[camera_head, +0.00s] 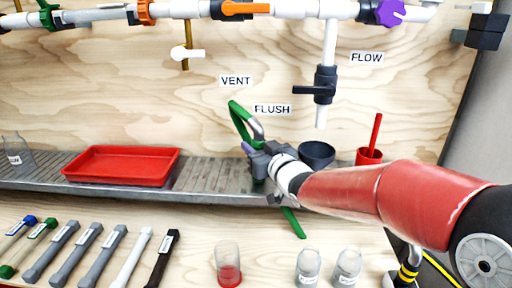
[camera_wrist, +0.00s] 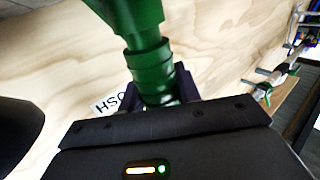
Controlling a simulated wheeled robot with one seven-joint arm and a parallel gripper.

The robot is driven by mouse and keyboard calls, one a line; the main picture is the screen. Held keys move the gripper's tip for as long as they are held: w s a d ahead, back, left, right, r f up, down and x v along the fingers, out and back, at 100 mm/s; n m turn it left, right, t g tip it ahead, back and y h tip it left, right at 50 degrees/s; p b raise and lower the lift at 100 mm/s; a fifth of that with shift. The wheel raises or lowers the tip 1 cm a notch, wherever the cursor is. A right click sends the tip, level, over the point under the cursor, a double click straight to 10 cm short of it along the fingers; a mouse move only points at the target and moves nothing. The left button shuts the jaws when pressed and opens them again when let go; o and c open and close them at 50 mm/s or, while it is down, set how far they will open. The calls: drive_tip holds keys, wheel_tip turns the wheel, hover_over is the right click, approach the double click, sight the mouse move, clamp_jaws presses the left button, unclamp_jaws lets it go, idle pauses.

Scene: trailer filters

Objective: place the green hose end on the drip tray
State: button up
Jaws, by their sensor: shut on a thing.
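My gripper (camera_head: 254,150) is shut on the green hose end (camera_wrist: 150,62), which stands out beyond the fingers in the wrist view. The gripper (camera_wrist: 158,98) and hose are in front of the back wall, over the ribbed metal shelf (camera_head: 215,182), which looks like the drip tray. I cannot tell whether the hose touches it. A red shallow tray (camera_head: 122,166) lies on this shelf, to the left.
A dark bowl (camera_head: 317,153) and a red cup (camera_head: 369,156) stand right of the gripper. A valve pipe (camera_head: 325,85) hangs above. Several filters (camera_head: 88,245) and clear cups (camera_head: 308,265) are in front. The shelf is clear between red tray and gripper.

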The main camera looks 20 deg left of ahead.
drive_tip(key=shift+f, duration=0.2)
drive_tip(key=o, duration=1)
drive_tip(key=shift+o, duration=0.2)
drive_tip(key=shift+r, duration=0.1)
